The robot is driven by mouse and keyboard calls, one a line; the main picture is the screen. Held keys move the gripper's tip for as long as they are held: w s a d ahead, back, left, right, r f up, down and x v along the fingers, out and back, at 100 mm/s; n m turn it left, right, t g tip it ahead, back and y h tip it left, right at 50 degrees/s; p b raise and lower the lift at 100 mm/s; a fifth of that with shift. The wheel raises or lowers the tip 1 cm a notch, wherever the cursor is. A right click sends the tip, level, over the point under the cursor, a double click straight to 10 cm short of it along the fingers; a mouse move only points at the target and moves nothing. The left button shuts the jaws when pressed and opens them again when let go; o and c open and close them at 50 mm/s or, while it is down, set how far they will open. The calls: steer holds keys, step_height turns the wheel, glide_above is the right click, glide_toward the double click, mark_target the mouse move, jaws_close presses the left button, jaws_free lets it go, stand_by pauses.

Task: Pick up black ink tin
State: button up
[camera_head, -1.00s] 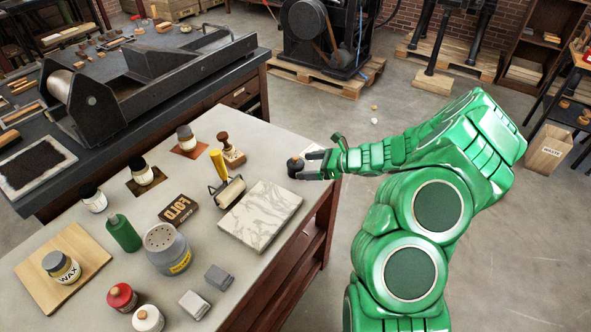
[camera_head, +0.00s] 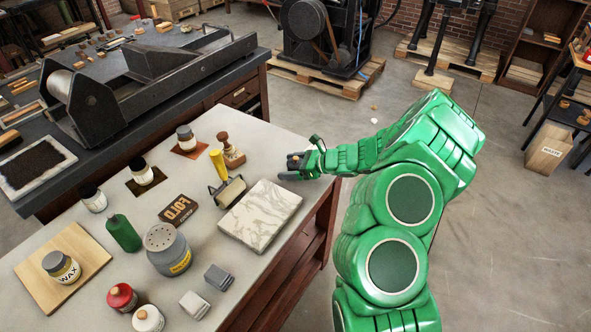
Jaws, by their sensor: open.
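A small dark round thing (camera_head: 294,161) with a brown top stands near the table's far right corner. It looks like the black ink tin, but no label can be read. My gripper (camera_head: 292,168) is at this thing, reaching in from the right. Its dark fingers are open and partly hide it. Whether they touch it I cannot tell.
A marble slab (camera_head: 260,216) lies just left of the table's right edge. A brayer (camera_head: 228,190) and a wooden-handled stamp (camera_head: 230,152) are left of my gripper. Labelled jars stand farther left, one (camera_head: 141,170) on a dark patch. A grey can (camera_head: 166,249) stands nearer.

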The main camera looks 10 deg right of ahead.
steer(key=shift+c, duration=0.5)
steer(key=c, duration=1.1)
steer(key=shift+c, duration=0.2)
